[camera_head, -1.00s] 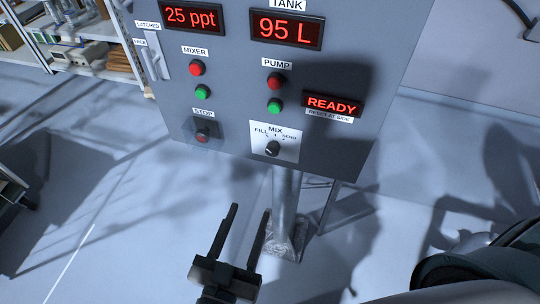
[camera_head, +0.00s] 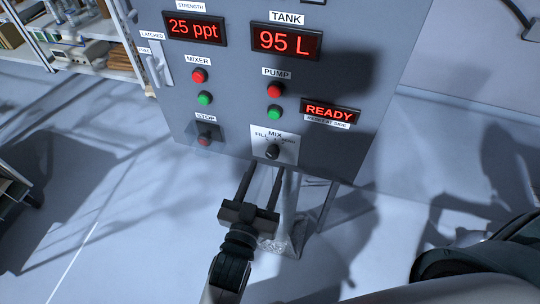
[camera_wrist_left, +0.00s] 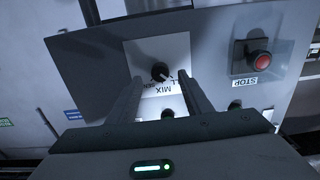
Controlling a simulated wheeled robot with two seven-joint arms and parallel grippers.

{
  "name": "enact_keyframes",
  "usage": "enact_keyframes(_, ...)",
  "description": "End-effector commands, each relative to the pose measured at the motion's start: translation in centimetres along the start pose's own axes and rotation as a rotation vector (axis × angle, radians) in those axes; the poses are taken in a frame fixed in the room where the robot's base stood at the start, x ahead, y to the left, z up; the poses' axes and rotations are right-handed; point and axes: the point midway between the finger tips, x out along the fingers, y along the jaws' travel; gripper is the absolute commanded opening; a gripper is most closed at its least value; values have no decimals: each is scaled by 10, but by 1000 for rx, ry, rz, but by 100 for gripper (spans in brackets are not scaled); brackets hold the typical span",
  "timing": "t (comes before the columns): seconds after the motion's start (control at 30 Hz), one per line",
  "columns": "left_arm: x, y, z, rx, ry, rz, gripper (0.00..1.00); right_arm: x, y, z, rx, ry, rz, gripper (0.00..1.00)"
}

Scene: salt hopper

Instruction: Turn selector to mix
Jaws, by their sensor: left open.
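The selector is a small black knob (camera_head: 272,151) on a white plate (camera_head: 287,158) at the lower edge of the grey panel, marked FILL, MIX and SEND. In the left wrist view the knob (camera_wrist_left: 160,71) shows with the panel upside down. A light mark on it seems to point toward the FILL side. My left gripper (camera_head: 265,168) is open just below and in front of the plate. In the wrist view its fingers (camera_wrist_left: 158,82) point toward the knob, one on either side of it in the picture. I cannot tell whether they touch it.
The STOP button (camera_head: 205,139) is left of the selector. Mixer buttons (camera_head: 204,98) and pump buttons (camera_head: 274,112) are above. Displays read 25 ppt, 95 L and READY (camera_head: 330,111). A metal post (camera_head: 290,215) stands below the panel. Shelves (camera_head: 90,50) are at the upper left.

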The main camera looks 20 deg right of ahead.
Motion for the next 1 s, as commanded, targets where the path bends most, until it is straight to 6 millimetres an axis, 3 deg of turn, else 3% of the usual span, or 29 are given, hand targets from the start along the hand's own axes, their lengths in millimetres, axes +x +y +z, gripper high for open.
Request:
enact_keyframes(0.1, 20, 0, -2, 1, 0, 0, 46, -7, 0, -1, 0, 0, 0, 0)
enact_keyframes(0.3, 39, 0, -1, 2, 0, 0, 46, -11, 2, -1, 0, 0, 2, 0)
enact_keyframes(0.7, 45, 0, 0, 1, 0, 0, 46, -11, 6, 0, -2, -1, 6, 0)
enact_keyframes(0.73, 45, 0, 0, 1, 0, 0, 43, -11, 6, 0, -2, -1, 6, 0)
enact_keyframes(0.9, 45, 0, 0, 1, 0, 0, 4, -11, 6, 0, -2, -1, 6, 0)
enact_keyframes(1.0, 45, 0, 0, 1, 0, 0, 4, -11, 6, 0, -2, -1, 5, 0)
